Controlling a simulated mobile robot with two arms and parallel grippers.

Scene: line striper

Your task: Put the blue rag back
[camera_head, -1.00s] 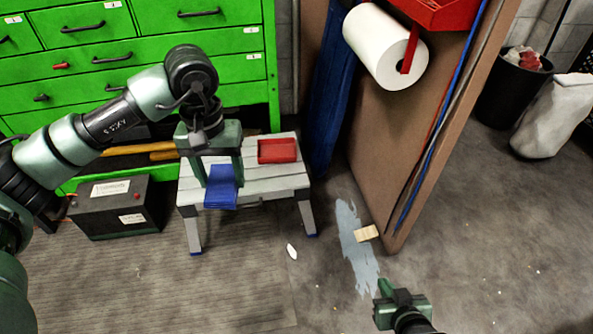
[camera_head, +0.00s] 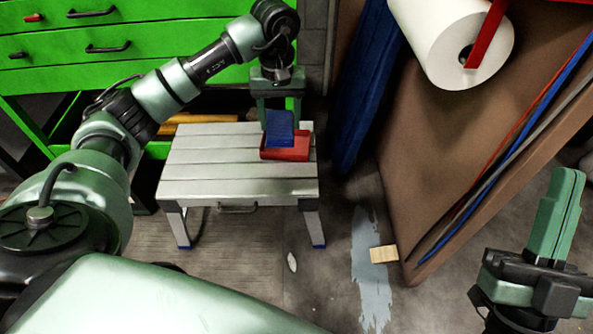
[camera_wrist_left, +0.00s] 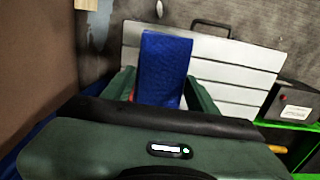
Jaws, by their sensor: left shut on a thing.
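The blue rag (camera_head: 281,130) hangs between the fingers of my left gripper (camera_head: 279,112), which is shut on it. The rag is over the red tray (camera_head: 293,153) on the grey slatted bench and hides part of it. I cannot tell whether the rag touches the tray. In the left wrist view the rag (camera_wrist_left: 165,65) stretches out between the fingers, above the bench. My right gripper (camera_head: 563,190) is at the lower right, away from the bench, with its fingers together and nothing seen in them.
The grey bench (camera_head: 215,170) is otherwise bare on top. A green drawer cabinet (camera_head: 140,55) stands behind it. A brown panel (camera_head: 440,150) with a paper roll (camera_head: 455,45) is to the right. A small wooden block (camera_head: 383,254) lies on the floor.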

